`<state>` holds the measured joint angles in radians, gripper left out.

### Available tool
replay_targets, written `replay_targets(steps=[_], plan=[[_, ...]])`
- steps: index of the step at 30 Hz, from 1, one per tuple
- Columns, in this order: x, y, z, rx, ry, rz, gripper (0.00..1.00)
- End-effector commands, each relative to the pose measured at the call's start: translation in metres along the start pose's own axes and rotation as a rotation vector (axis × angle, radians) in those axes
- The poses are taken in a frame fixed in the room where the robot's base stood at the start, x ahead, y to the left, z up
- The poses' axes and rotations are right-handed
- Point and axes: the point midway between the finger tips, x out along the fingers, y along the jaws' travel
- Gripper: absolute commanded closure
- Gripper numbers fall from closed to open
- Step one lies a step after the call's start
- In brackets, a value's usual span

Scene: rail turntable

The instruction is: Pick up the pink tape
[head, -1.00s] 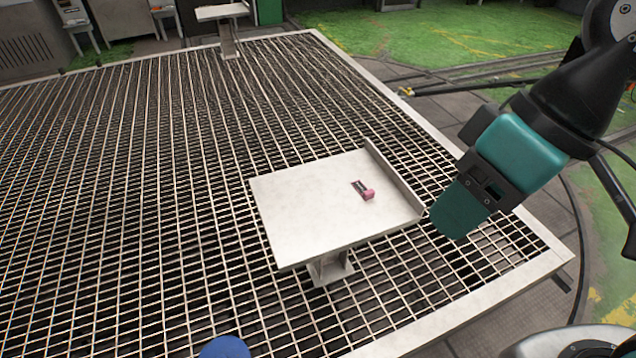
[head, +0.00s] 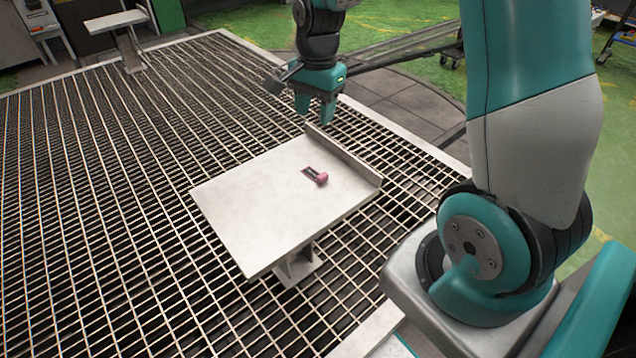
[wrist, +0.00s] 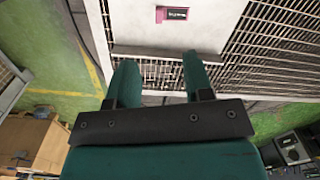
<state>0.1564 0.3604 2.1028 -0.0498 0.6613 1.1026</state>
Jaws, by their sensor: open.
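The pink tape (head: 321,179) lies on a pale, flat stand (head: 250,207), near the side that has a raised lip. A dark printed strip extends from its pink end. In the wrist view the tape (wrist: 161,14) is at the top, beyond the fingertips and slightly left of the gap's middle. My gripper (head: 315,112) points down, above and behind the lip in the head view. In the wrist view the two teal fingers of my gripper (wrist: 160,68) are spread apart with nothing between them. The gripper is clear of the tape.
The stand's raised lip (head: 343,158) lies between my gripper and the tape in the head view. A metal grating (head: 110,210) surrounds the stand. A second small stand (head: 116,21) is at the far left. The stand top is otherwise bare.

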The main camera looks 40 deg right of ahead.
Motion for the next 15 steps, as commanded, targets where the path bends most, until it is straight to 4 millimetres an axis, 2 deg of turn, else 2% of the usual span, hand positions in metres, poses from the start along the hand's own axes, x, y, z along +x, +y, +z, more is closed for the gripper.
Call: replay_targets(steps=[1, 4, 8, 15], plan=[[0.014, 0.001, -0.016, 0.091, 0.011, 0.015, 0.53], [0.027, 0.003, -0.033, 0.197, 0.027, 0.030, 0.53], [0.048, 0.005, -0.037, 0.226, 0.029, 0.037, 0.53], [0.102, 0.007, -0.038, 0.223, 0.028, 0.036, 0.53]])
